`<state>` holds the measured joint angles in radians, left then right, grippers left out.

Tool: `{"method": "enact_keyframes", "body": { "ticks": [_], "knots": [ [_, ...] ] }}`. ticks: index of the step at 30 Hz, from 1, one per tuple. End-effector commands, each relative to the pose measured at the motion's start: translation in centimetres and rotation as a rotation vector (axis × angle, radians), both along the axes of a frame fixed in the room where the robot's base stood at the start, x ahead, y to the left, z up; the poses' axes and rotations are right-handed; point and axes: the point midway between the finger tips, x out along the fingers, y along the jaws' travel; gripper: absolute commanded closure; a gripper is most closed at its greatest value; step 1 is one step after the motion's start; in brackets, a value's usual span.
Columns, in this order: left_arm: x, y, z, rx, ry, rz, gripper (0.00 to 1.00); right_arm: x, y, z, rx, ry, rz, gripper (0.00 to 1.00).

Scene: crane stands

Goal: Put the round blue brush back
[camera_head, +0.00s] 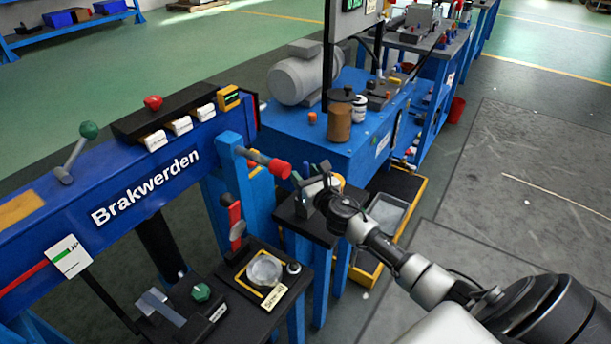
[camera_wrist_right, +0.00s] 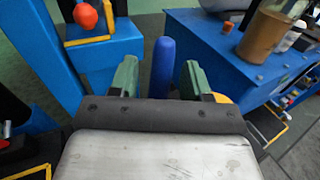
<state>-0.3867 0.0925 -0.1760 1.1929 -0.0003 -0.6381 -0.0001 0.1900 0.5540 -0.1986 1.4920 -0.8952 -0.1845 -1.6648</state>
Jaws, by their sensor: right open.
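A rounded blue upright rod, which looks like the round blue brush (camera_wrist_right: 163,62), stands between the two green finger pads of my right gripper (camera_wrist_right: 160,78) in the right wrist view. Gaps show on both sides of it, so it is not clamped; its lower part is hidden behind the gripper body. In the head view my right gripper (camera_head: 311,178) is above a small dark-topped stand (camera_head: 293,207), and I cannot clearly make out the brush there. My right gripper is open. My left gripper is not in view.
The blue "Brakwerden" beam (camera_head: 185,178) with a red-tipped handle (camera_head: 279,168) is left of the gripper. A blue bench (camera_head: 345,148) with a brown canister (camera_head: 339,120) is behind it. A black table with a glass dish (camera_head: 265,270) is in front. Open floor lies right.

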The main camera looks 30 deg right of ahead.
Motion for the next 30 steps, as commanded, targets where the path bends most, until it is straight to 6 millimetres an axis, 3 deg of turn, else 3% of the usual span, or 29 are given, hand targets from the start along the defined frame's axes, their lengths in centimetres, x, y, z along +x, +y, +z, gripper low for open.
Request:
{"method": "enact_keyframes", "body": {
  "ticks": [5,14,21,30],
  "knots": [
    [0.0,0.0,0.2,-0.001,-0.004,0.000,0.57,0.0,0.0,0.2,0.000,0.000,0.000,0.52],
    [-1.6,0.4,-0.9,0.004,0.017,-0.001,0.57,-5.5,0.3,0.0,-0.001,0.004,0.002,0.52],
    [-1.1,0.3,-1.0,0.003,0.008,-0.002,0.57,-9.9,0.6,0.0,0.000,0.002,0.000,0.52],
    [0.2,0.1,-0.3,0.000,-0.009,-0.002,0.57,-12.0,0.7,0.2,0.000,0.000,0.000,0.52]
  ]
}}
